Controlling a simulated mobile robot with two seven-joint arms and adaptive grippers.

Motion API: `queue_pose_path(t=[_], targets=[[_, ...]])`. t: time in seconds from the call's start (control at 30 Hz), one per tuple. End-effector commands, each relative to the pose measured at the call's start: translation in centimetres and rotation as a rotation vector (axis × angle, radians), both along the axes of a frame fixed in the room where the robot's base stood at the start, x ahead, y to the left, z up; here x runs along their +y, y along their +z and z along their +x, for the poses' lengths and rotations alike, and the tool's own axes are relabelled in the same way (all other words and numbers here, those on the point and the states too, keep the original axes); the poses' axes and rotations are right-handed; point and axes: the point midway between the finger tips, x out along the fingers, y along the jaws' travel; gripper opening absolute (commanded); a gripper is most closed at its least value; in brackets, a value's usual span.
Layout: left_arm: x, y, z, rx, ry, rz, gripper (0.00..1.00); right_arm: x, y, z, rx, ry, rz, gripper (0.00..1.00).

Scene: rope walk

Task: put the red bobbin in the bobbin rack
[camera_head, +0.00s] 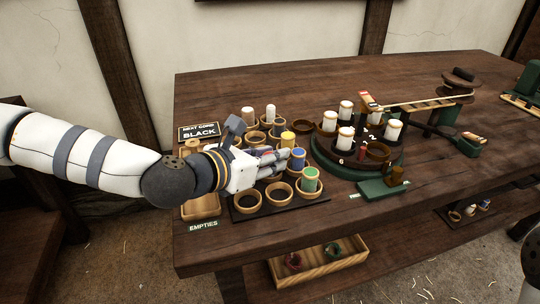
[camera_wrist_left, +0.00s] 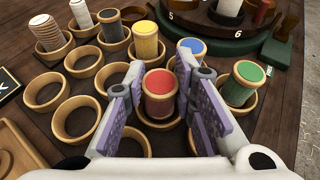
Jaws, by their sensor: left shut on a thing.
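The red bobbin (camera_wrist_left: 159,84) stands upright between the fingers of my left gripper (camera_wrist_left: 163,97) in the left wrist view. Its lower end is inside a round wooden cup (camera_wrist_left: 158,124) of the bobbin rack (camera_wrist_left: 62,124). My left gripper (camera_head: 277,164) is shut on this bobbin. In the head view the fingers hide most of it, and the rack (camera_head: 238,214) lies under the gripper. A blue bobbin (camera_wrist_left: 190,47) and a green bobbin (camera_wrist_left: 246,72) stand in cups beside it. My right gripper is not in view.
A yellow bobbin (camera_wrist_left: 145,35) and white bobbins (camera_wrist_left: 81,14) fill other cups. Several front and left cups are empty. A round green stand (camera_head: 400,163) with white bobbins is to the right. A sign (camera_head: 199,132) reads "BLACK". A wooden tray (camera_head: 318,266) sits below the table.

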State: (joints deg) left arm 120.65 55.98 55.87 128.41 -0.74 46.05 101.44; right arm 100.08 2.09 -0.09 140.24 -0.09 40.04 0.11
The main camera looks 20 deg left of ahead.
Motion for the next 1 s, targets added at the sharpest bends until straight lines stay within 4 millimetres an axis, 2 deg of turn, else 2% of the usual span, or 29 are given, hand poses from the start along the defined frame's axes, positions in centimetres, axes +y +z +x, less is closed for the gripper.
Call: queue_pose_path(t=[0.07, 0.1, 0.17, 0.2, 0.47, 0.57, 0.67, 0.87, 0.93, 1.0], targets=[[0.0, -0.5, 0.0, 0.004, -0.001, 0.0, 0.04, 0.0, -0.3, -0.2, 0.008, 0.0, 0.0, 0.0], [0.0, -0.5, 0.0, 0.003, -0.001, 0.0, 0.29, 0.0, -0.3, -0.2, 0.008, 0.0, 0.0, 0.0], [0.0, -0.4, 0.0, 0.002, -0.001, 0.0, 0.42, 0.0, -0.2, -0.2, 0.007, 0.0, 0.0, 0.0], [0.0, -0.4, 0.0, 0.002, -0.001, 0.0, 0.44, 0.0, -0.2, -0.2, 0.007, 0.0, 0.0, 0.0], [0.0, -0.3, 0.0, 0.001, 0.0, 0.0, 0.44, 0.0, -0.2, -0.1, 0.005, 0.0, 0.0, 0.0], [0.1, 0.5, -0.2, -0.002, 0.001, 0.0, 0.44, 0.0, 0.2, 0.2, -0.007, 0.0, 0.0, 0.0], [0.7, 1.2, -1.7, -0.003, 0.0, -0.001, 0.44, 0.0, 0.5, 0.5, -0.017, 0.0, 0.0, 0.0], [2.8, 3.8, -6.5, -0.01, 0.004, -0.002, 0.44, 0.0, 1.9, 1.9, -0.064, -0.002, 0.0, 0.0], [3.4, 4.6, -8.2, -0.012, 0.003, -0.004, 0.44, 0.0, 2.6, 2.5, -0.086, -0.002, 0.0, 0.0], [3.7, 5.5, -9.0, -0.02, 0.001, 0.001, 0.44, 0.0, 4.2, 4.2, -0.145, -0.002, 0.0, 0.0]])
